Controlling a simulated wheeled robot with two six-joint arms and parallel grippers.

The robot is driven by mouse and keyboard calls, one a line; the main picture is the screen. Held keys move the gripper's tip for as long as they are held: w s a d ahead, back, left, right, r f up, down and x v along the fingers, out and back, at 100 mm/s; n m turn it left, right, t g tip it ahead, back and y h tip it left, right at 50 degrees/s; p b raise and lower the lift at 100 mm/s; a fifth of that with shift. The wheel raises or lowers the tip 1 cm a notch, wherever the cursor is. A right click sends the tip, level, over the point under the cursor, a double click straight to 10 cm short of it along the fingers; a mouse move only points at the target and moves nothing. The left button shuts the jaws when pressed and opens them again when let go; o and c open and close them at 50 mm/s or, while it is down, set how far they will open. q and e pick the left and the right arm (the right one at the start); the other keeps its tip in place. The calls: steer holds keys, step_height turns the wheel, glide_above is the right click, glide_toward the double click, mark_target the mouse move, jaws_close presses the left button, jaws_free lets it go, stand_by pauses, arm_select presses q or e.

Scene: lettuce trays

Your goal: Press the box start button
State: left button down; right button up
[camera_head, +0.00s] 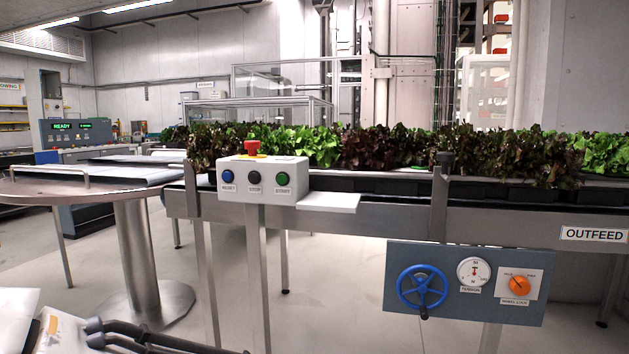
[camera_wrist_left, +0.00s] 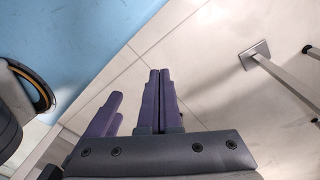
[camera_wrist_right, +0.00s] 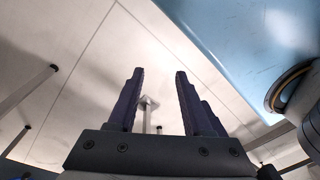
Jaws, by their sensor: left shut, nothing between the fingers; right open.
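The white button box (camera_head: 268,178) stands on a post in front of the conveyor in the head view. Its face has a blue button (camera_head: 227,176) at left, a black button (camera_head: 254,178) in the middle and the green start button (camera_head: 282,179) at right. A red mushroom button (camera_head: 252,147) sits on top. My left gripper (camera_wrist_left: 159,72) is shut and empty above pale floor in the left wrist view. My right gripper (camera_wrist_right: 159,72) is open and empty, also over floor. Neither wrist view shows the box, and neither gripper is at it.
Trays of red and green lettuce (camera_head: 385,147) line the conveyor. A small white shelf (camera_head: 328,202) juts out beside the box. A panel (camera_head: 465,282) with a blue handwheel hangs lower right. A round table (camera_head: 95,190) stands left. Dark rods (camera_head: 150,336) show at bottom left.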

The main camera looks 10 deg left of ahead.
steer(key=o, duration=0.5)
steer(key=shift+r, duration=0.1)
steer(key=shift+o, duration=0.5)
step_height(320, 180, up, 12)
steer(key=p, duration=1.2)
steer(key=shift+r+p, duration=0.2)
steer(key=shift+p, duration=0.1)
arm_select(q)
steer(key=w+a+r+t+p, duration=0.2)
steer(key=w+a+r+p, duration=0.1)
steer(key=w+r+p, duration=0.6)
steer(key=w+a+r+t+p, duration=0.2)
steer(key=w+r+p, duration=0.5)
steer(key=w+r, duration=0.45)
steer(key=w+a+r+m+t+p, duration=0.1)
steer(key=w+a+r+p, duration=0.4)
steer(key=p, duration=0.7)
steer(key=w+a+r+t+p, duration=0.4)
steer(key=a+r+p, duration=0.4)
steer(key=p, duration=0.5)
steer(key=shift+w+r+m, duration=0.4)
steer(key=shift+w+r, duration=0.1)
steer(key=shift+w, duration=0.15)
arm_select(e)
step_height(320, 180, up, 41)
